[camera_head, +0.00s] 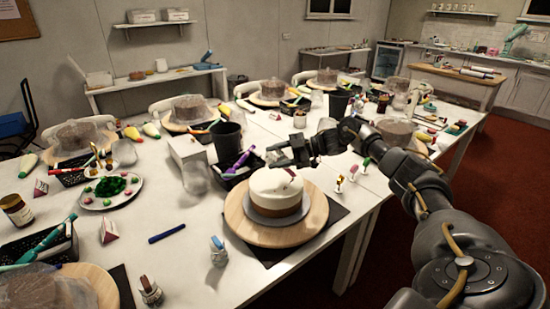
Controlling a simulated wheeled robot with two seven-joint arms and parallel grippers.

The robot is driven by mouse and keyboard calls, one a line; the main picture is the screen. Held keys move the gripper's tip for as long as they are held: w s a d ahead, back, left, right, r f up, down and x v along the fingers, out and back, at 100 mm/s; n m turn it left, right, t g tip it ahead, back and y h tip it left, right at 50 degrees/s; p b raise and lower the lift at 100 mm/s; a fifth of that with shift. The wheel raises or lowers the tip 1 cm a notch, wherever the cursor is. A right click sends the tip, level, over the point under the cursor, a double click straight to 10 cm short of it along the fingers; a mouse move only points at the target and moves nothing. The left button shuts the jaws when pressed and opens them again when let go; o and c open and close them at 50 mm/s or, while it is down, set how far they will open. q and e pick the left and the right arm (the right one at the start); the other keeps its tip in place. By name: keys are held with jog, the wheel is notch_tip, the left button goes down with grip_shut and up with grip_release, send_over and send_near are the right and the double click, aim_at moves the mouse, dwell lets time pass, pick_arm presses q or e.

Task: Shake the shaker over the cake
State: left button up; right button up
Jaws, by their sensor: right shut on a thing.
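A white-topped round cake (275,187) with a brown lower band stands on a round wooden turntable (240,221), with a small reddish mark on its top. My right gripper (275,156) comes in from the right and is just above the back of the cake. It is shut on the shaker, which is small, dark and mostly lost against the fingers, so its tilt cannot be told. My left gripper is not in view.
A dark basket with purple tubes (240,166) and a black cup (228,141) stand behind the cake. Small picks (352,171) stand to its right. A small jar (218,251) and a blue pen (167,233) lie left. The white table between them has free room.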

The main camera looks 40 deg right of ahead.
jog(key=shift+d+f, duration=0.1)
jog(key=shift+d+r, duration=0.1)
jog(key=shift+r, duration=0.1)
jog(key=shift+w+a+f+h, duration=0.1)
jog(key=shift+w+h, duration=0.1)
jog(key=shift+w, duration=0.2)
jog(key=shift+w+a+f+h, duration=0.1)
jog(key=shift+w+h, duration=0.1)
jog(key=shift+w, duration=0.15)
jog(key=shift+w+a+f+n+h+p, duration=0.1)
jog(key=shift+w+f+n+h+p, duration=0.15)
jog(key=shift+n+p, duration=0.2)
jog(key=shift+w+f+g, duration=0.1)
jog(key=shift+f+g, duration=0.05)
jog(key=shift+g, duration=0.15)
jog(key=shift+w, duration=0.1)
jog(key=shift+w+a, duration=0.55)
jog(key=shift+w, duration=0.05)
jog(key=shift+d+b, duration=0.2)
jog(key=shift+b, duration=0.1)
